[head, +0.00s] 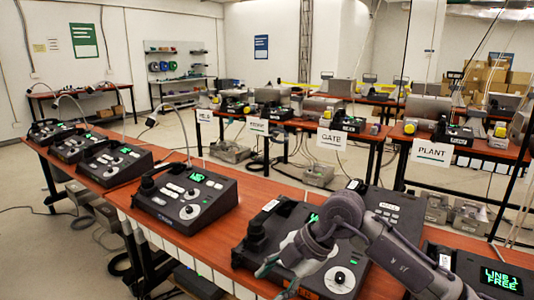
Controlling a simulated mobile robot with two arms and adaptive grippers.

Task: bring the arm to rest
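My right arm comes in from the lower right and bends over a dark paging phone (285,217) on the near wooden table. My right gripper (274,278) points down to the lower left in front of that phone. It covers part of the phone's face and knob area; whether it touches the phone is unclear. I see nothing held in it, but its finger opening is hard to make out. My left gripper is not in view.
Another paging phone (185,197) with a lit green screen stands to the left, with several more farther along the table (128,213). A phone (493,281) reading "LINE 1 FREE" is at lower right. Thin gooseneck microphones rise above the table. Back tables carry signs like "PLANT" (432,151).

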